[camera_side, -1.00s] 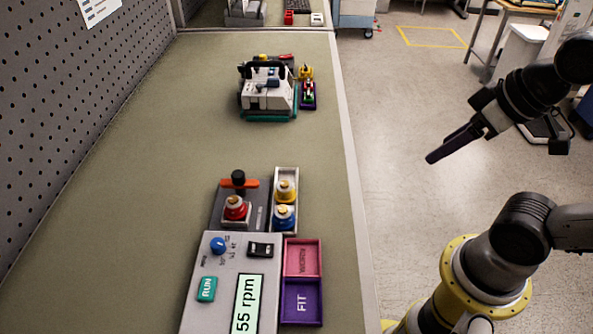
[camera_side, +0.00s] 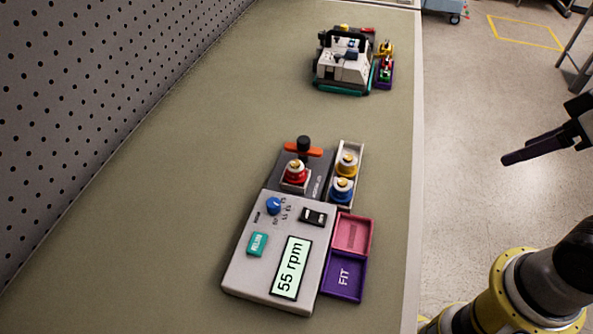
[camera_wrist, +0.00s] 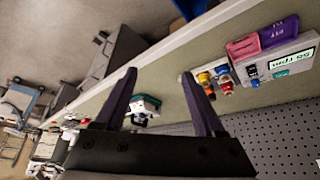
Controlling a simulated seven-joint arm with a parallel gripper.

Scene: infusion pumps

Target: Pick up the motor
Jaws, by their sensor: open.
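A grey pump console (camera_side: 262,255) with a "55 rpm" display stands on the bench. A red round unit (camera_side: 296,173) sits on its dark rear plate, in front of a black knob with an orange bar (camera_side: 303,148). A white tray (camera_side: 335,203) beside it holds a yellow unit (camera_side: 347,164) and a blue unit (camera_side: 342,189). I cannot tell which unit is the motor. My gripper (camera_side: 504,159) is open and apart from all of these, right of the bench edge. In the wrist view, its two fingers (camera_wrist: 159,73) have nothing gripped between them.
A pink compartment (camera_side: 352,235) and a purple "FIT" compartment (camera_side: 343,278) sit right of the console. A second white device (camera_side: 343,65) stands farther back, with small coloured parts beside it. A perforated panel (camera_side: 120,85) borders the left. The bench between the devices is clear.

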